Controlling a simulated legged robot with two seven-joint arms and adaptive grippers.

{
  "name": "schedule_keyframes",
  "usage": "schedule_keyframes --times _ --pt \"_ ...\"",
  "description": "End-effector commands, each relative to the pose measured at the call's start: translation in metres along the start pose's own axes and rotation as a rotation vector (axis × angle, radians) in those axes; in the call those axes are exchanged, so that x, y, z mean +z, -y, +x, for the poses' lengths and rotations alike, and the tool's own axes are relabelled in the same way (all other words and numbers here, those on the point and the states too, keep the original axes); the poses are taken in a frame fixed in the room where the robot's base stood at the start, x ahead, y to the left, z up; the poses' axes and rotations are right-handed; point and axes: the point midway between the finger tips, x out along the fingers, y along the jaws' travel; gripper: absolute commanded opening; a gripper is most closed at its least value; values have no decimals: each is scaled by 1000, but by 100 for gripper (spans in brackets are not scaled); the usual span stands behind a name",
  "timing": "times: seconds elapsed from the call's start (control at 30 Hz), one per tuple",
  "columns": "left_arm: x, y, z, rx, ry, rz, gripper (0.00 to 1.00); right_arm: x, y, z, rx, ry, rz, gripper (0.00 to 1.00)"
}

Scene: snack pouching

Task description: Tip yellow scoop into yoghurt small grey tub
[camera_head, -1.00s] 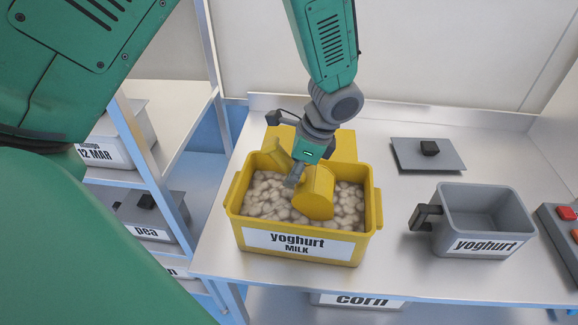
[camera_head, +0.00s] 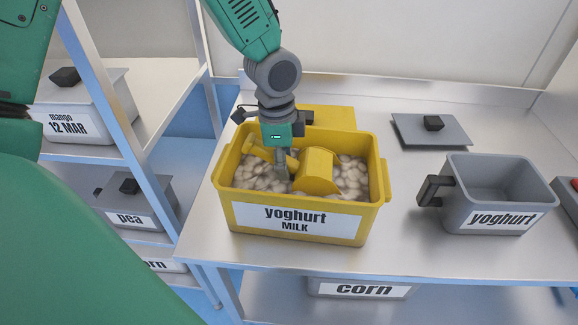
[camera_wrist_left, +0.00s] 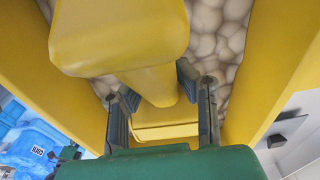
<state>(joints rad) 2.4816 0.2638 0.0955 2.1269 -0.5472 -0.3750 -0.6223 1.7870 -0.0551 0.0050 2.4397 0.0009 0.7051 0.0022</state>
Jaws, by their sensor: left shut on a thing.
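The yellow scoop (camera_head: 318,172) lies in the yellow tub labelled yoghurt milk (camera_head: 374,215), among pale round pieces (camera_head: 262,180). My left gripper (camera_head: 284,168) is shut on the scoop's handle, inside the tub. In the left wrist view the handle (camera_wrist_left: 155,85) runs between the two fingers of the gripper (camera_wrist_left: 160,95). Whether the scoop holds any pieces is hidden. The small grey tub labelled yoghurt (camera_head: 490,188) stands open to the right, with its dark handle toward the yellow tub. It looks empty. My right gripper is not in view.
A grey lid (camera_head: 425,132) with a black knob lies behind the grey tub. A yellow lid (camera_head: 330,117) is behind the yellow tub. A grey box with red buttons (camera_head: 570,190) is at the right edge. Shelves with labelled tubs stand at left. Bare steel counter separates the two tubs.

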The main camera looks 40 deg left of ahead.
Motion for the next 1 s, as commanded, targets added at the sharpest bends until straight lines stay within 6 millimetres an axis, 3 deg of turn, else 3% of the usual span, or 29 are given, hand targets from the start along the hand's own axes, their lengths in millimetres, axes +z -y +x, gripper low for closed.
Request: schedule_keyframes --times 0.1,0.8,1.0 --pt "5 0 -19 3 -87 -5 0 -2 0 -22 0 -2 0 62" --pt "27 1 -74 7 -275 -2 0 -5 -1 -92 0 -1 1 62" --pt "30 2 -91 6 -305 -1 0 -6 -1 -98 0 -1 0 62"
